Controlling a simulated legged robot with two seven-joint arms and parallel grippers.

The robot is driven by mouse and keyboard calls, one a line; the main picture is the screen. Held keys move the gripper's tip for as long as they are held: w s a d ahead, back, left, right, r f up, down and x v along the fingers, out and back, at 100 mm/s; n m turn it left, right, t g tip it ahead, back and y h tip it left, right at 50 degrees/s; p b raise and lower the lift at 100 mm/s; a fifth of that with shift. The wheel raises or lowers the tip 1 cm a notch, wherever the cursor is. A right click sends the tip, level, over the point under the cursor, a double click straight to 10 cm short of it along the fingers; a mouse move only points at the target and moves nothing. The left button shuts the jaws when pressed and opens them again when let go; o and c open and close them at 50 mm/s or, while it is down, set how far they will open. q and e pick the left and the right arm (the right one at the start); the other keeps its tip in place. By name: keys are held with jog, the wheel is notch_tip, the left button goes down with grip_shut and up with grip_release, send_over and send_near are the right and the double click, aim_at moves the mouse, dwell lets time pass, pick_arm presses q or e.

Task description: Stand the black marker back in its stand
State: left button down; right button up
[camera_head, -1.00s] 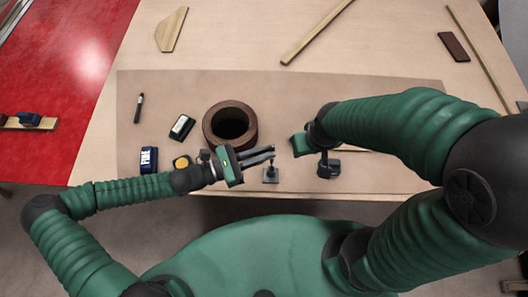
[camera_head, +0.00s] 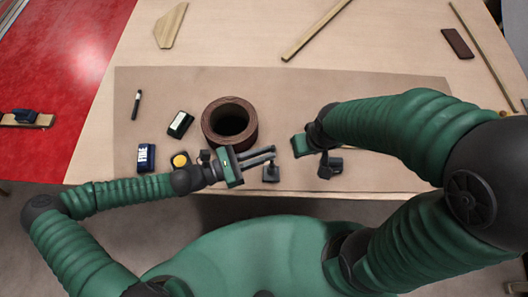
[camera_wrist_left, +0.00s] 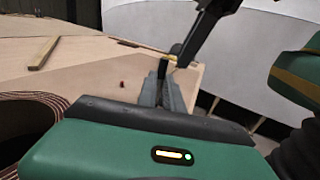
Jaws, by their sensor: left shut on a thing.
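My left gripper (camera_head: 272,154) reaches in from the left, over the front of the brown paper. It is shut on a slim dark thing, which looks like the black marker (camera_wrist_left: 162,70); the fingers hide most of it. A small black stand (camera_head: 271,174) is just below the fingertips in the head view. I cannot tell whether the marker touches the stand. My right gripper (camera_head: 326,166) hangs to the right of the stand; its fingers are too unclear to tell open from shut.
A brown ring-shaped roll (camera_head: 230,122) stands just behind my left gripper. A black-and-white block (camera_head: 180,124), a blue labelled block (camera_head: 146,157) and a dark pen-like thing (camera_head: 137,104) lie to the left. Wooden strips (camera_head: 325,32) lie at the back. The paper's middle right is partly covered by my right arm.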

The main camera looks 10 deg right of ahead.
pick_arm(q)
jog(key=shift+f, duration=0.25)
dwell(0.5)
jog(key=shift+p, duration=0.45)
jog(key=shift+f, duration=0.7)
dwell(0.5)
jog(key=shift+f, duration=0.3)
dwell(0.7)
dwell(0.7)
jog(key=shift+f, duration=0.7)
dwell(1.1)
jog(key=c, duration=1.4)
grip_release()
